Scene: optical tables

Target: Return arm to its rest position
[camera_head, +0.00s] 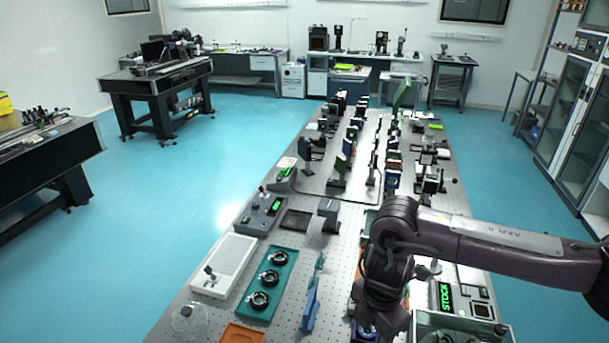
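My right arm (500,247) comes in from the right edge over the optical table (338,257). It bends at a dark joint above the table and drops toward the lower edge of the picture. My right gripper (368,328) is at the low end of this arm, close above the table; its fingers are mostly hidden, so I cannot tell whether it is open or holds anything. My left arm and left gripper are not in view.
A teal tray (284,262) with black ring mounts, a white tray (233,254) and an orange tray (232,336) stand left of the arm. Optics crowd the table's far half. Blue floor (150,235) is clear at left.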

